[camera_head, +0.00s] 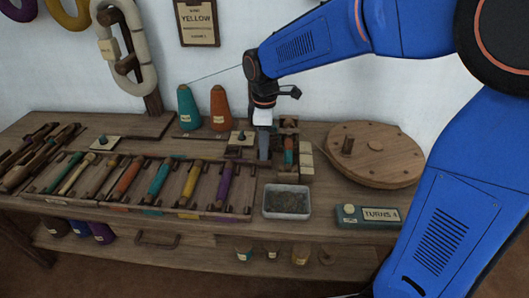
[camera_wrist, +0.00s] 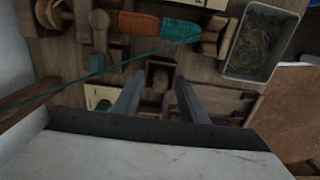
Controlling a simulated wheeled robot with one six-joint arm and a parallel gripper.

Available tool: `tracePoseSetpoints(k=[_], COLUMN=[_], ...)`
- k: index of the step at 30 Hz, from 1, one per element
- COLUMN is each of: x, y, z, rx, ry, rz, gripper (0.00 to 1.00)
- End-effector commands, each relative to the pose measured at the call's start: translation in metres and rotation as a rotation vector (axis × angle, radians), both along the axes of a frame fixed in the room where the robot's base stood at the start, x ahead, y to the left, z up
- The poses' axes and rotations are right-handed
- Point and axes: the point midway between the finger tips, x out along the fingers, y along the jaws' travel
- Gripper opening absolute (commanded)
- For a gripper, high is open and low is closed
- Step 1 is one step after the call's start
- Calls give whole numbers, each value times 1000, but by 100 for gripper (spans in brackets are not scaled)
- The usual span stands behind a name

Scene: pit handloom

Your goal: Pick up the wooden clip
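A small brown wooden block (camera_wrist: 160,77), which looks like the wooden clip, lies on the bench top in the wrist view. It shows between the two fingertips of my gripper (camera_wrist: 157,76). The fingers are apart on either side of it, and I cannot tell how high above it they are. In the head view my gripper (camera_head: 264,156) points down over the bench, left of the teal and orange bobbin (camera_head: 289,151). The clip is not clearly visible in the head view and may be hidden by my gripper.
A grey bin (camera_head: 287,201) of thread scraps stands in front of my gripper. A tray of bobbins (camera_head: 140,186) lies left, a round wooden disc (camera_head: 373,154) right. Teal (camera_head: 188,108) and orange (camera_head: 219,108) cones stand behind. A teal thread (camera_wrist: 95,72) crosses the wrist view.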

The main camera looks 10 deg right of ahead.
Motion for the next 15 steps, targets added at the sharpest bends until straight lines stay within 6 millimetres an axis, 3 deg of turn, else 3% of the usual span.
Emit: tracePoseSetpoints(k=[2, 6, 7, 15], x=[0, 0, 0, 0], y=[0, 0, 0, 0], z=[0, 0, 0, 1], rx=[0, 0, 0, 0], ry=[0, 0, 0, 0], rz=[0, 0, 0, 0], gripper=[37, 3, 0, 0])
